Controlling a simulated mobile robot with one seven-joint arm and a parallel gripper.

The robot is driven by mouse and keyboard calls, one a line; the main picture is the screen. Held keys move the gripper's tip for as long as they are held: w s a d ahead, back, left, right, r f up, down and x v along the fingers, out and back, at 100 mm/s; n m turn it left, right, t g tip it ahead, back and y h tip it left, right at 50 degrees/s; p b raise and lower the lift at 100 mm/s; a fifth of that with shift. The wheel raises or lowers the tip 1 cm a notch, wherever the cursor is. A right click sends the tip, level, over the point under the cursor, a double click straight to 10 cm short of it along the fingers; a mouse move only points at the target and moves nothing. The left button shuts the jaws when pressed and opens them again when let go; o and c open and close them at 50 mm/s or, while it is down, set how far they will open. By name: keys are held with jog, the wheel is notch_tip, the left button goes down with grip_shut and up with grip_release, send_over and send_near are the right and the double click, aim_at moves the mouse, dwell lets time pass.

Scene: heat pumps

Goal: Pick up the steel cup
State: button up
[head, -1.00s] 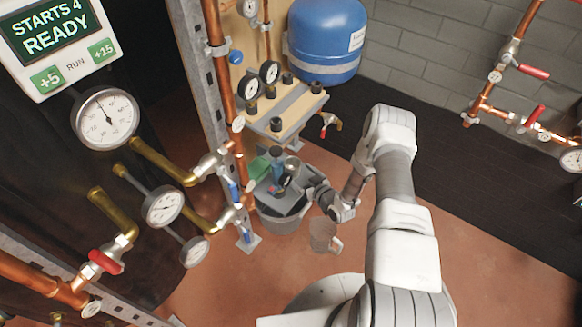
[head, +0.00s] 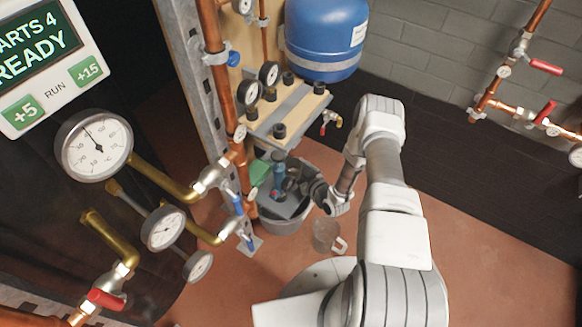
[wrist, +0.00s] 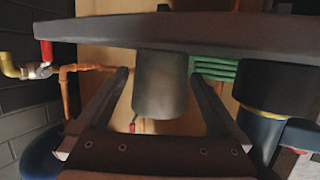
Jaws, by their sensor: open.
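The steel cup (wrist: 161,88) is a plain grey cylinder. In the wrist view it stands between the two fingers of my gripper (wrist: 160,74), with a gap visible on each side. The wrist picture appears upside down, with the dark tray (wrist: 60,30) that bears the cup along its top. My gripper is open around the cup. In the head view the cup (head: 292,176) is small and dark, partly hidden beside my gripper (head: 303,180), above the grey tub.
The grey tub (head: 285,222) bears a blue bottle (head: 279,168) and a green item (head: 259,171) close to the cup. A mug (head: 325,235) is below right of the tub. Copper pipes and gauges (head: 95,146) crowd the left. Floor at right is clear.

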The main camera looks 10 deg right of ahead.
jog(key=c, duration=1.3)
jog(key=shift+c, duration=0.3)
